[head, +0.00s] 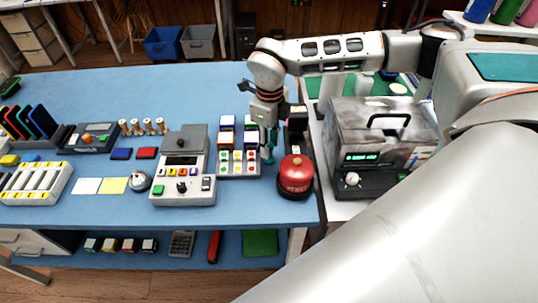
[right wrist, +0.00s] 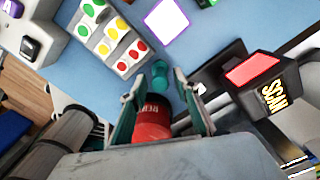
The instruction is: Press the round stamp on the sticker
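My right gripper (right wrist: 160,103) is open, with its two fingers apart and nothing visibly gripped. Several wooden-handled stamps (head: 137,127) stand at the back left. My left gripper is not in view.
A red dome (head: 295,175) on a black base stands near the front edge; it shows between the fingers in the wrist view. A scanner (right wrist: 262,75) stands close on the right. A grey box machine (head: 380,135) is farther right. The table's back middle is clear.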

